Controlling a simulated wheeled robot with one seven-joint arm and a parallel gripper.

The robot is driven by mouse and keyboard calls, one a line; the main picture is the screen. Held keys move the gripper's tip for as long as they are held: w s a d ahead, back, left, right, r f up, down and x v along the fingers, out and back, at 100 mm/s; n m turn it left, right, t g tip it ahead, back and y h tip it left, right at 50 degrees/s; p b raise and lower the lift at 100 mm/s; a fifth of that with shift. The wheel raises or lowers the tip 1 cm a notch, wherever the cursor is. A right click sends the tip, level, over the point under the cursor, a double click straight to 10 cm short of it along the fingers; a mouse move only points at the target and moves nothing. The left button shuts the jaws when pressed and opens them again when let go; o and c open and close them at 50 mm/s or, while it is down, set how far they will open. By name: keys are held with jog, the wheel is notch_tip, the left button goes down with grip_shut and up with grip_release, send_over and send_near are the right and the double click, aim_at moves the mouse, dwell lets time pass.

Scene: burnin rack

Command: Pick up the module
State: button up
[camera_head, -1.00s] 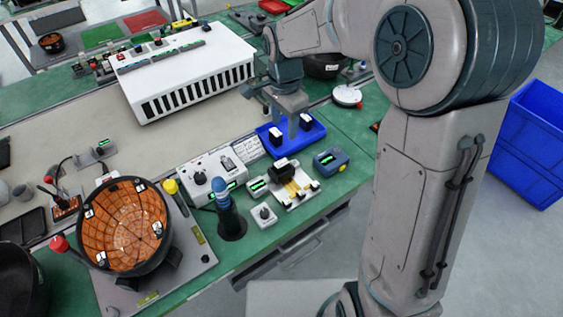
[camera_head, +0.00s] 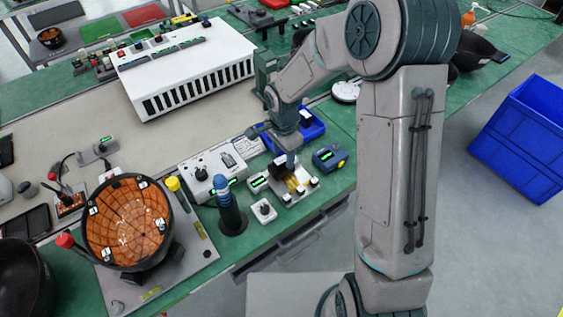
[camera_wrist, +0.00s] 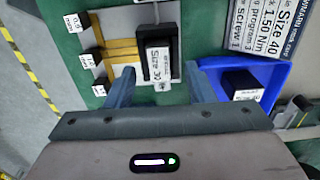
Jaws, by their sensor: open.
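The module is a black block with a white "Size 30" label (camera_wrist: 158,60). It sits on the pale fixture with yellow pads (camera_wrist: 120,50); in the head view this fixture (camera_head: 300,192) is on the green bench, and the module shows partly beneath my gripper. My gripper (camera_wrist: 158,76) is open, with one blue-grey finger on each side of the module in the wrist view. Whether the fingers touch it, and their exact height, I cannot tell. In the head view my gripper (camera_head: 290,158) points down over the fixture.
A blue tray (camera_head: 314,133) with a black block stands just behind the fixture. A blue and yellow handheld meter (camera_head: 329,157) is at its right. A dark cylinder with blue top (camera_head: 231,212) and a grey instrument box (camera_head: 207,180) stand left.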

jog(key=shift+f, duration=0.5)
grip_shut()
jog(key=shift+r, duration=0.1)
